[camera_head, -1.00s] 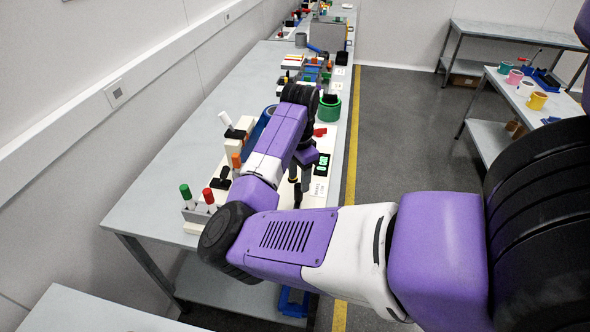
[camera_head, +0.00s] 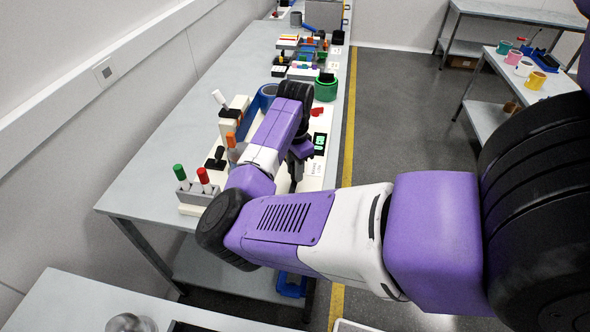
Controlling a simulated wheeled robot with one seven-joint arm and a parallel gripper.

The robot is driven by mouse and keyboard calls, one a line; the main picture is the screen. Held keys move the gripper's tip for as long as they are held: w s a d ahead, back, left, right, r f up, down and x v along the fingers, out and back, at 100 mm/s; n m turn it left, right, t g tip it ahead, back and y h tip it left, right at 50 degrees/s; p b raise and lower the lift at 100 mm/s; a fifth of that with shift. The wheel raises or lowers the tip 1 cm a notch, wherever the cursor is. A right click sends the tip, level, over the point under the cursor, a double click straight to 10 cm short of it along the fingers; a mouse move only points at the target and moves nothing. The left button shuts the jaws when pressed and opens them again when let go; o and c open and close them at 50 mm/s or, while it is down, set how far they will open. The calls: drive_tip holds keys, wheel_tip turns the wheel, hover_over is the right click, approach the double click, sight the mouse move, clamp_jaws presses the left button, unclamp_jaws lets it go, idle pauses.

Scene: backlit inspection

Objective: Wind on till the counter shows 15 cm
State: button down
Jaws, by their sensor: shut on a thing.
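My gripper (camera_head: 295,174) points down over the near right part of the bench, beside the white base of the winding device (camera_head: 312,184). Its fingers are shut on what seems to be the winder's crank handle; my arm and the fingers hide the handle itself. The counter (camera_head: 320,143) is a small black box with a lit green display, just right of and behind my gripper. Its digits are too small to read. A white printed card (camera_head: 315,168) lies just in front of the counter. My forearm covers much of the device.
Left of my arm stand a rack of markers with green and red caps (camera_head: 190,186), a black-handled clamp (camera_head: 216,160) and a cream block (camera_head: 234,118). Behind are a blue tray (camera_head: 262,99), a red piece (camera_head: 317,112) and a green round container (camera_head: 326,88). The bench's left side is clear.

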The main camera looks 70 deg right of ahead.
drive_tip(key=shift+r, duration=0.1)
drive_tip(key=shift+s+a+r+p, duration=0.1)
drive_tip(key=shift+s+p, duration=0.9)
drive_tip(key=shift+s, duration=0.65)
drive_tip(key=shift+s+a, duration=0.45)
drive_tip(key=shift+s, duration=0.25)
drive_tip(key=shift+s+a, duration=0.4)
drive_tip(key=shift+s, duration=0.3)
drive_tip(key=shift+s, duration=0.1)
drive_tip(key=shift+s+a, duration=0.45)
drive_tip(key=shift+a, duration=0.2)
drive_tip(key=shift+s+a, duration=0.45)
drive_tip(key=shift+a, duration=0.2)
